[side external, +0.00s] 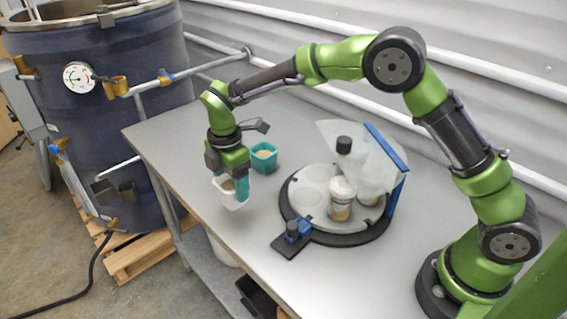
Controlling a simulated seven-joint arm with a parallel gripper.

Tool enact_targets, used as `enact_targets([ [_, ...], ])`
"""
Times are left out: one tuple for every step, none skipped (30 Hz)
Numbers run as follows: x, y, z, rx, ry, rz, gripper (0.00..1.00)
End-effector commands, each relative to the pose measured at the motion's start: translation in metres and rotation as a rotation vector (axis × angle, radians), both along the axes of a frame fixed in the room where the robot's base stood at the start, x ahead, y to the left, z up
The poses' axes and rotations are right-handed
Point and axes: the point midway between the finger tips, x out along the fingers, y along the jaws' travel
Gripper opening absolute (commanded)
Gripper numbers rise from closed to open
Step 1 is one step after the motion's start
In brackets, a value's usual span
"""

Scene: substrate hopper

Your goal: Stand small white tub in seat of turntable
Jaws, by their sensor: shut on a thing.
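My gripper (236,182) is at the left part of the table, pointing down, with its teal fingers shut on the small white tub (229,197). The tub is tilted a little, with tan material showing inside. I cannot tell whether it touches the table. The turntable (289,203) stands to the right, with a pale round plate in a black ring. A jar (341,200) with a white lid and tan contents stands on the plate, and another jar is partly hidden behind a clear shield (377,160). Pale round marks show on the left of the plate.
A teal cup (264,158) with tan contents stands just behind my gripper. A blue clamp (296,231) sits on the turntable's front edge, and a blue post (398,205) rises at its right. The grey table (240,240) is clear in front. A large dark drum stands at the left.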

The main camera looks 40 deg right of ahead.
Motion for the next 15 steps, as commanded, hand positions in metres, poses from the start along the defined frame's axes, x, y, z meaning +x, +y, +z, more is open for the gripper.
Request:
enact_targets([
  [0.0, 0.0, 0.001, 0.0, -0.001, 0.0, 0.48],
  [0.0, 0.0, 0.001, 0.0, -0.001, 0.0, 0.48],
  [0.0, 0.0, 0.001, 0.0, -0.001, 0.0, 0.48],
  [0.0, 0.0, 0.001, 0.0, -0.001, 0.0, 0.48],
  [0.0, 0.0, 0.001, 0.0, -0.001, 0.0, 0.48],
  [0.0, 0.0, 0.001, 0.0, -0.001, 0.0, 0.48],
  [0.0, 0.0, 0.001, 0.0, -0.001, 0.0, 0.48],
  [0.0, 0.0, 0.001, 0.0, -0.001, 0.0, 0.48],
  [0.001, -0.001, 0.002, 0.0, -0.001, -0.002, 0.48],
  [0.002, -0.003, 0.002, 0.0, -0.001, -0.006, 0.48],
  [0.003, -0.004, 0.005, 0.001, -0.003, -0.01, 0.48],
  [0.005, -0.008, 0.009, 0.001, -0.004, -0.018, 0.48],
  [0.007, -0.013, 0.014, 0.001, -0.005, -0.027, 0.48],
  [0.007, -0.019, 0.02, 0.001, -0.006, -0.039, 0.48],
  [0.007, -0.029, 0.029, 0.0, -0.006, -0.058, 0.48],
])
